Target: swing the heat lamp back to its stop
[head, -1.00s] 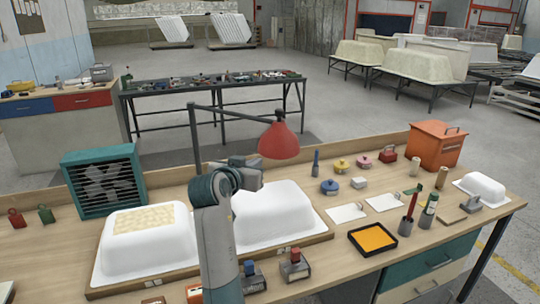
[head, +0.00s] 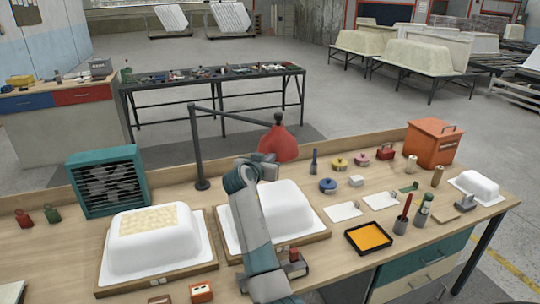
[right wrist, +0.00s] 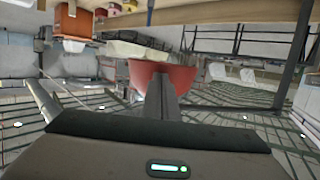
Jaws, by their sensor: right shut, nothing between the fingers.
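The heat lamp has a red cone shade (head: 277,145), hung from a thin dark arm on an upright post (head: 197,150) at the back of the bench. The arm reaches right from the post, and the shade is over the back of the right white tub shell (head: 287,210). My right gripper (head: 270,170) is shut and empty, just below and left of the shade in the head view. In the right wrist view its closed fingers (right wrist: 160,95) stand in front of the red shade (right wrist: 190,77). I cannot tell whether they touch it. My left gripper is out of view.
A teal fan box (head: 106,182) and a second tub shell (head: 155,243) are at the left. An orange box (head: 433,144), an orange-filled tray (head: 369,238) and several small tools are at the right. A bench with clutter (head: 215,84) stands behind.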

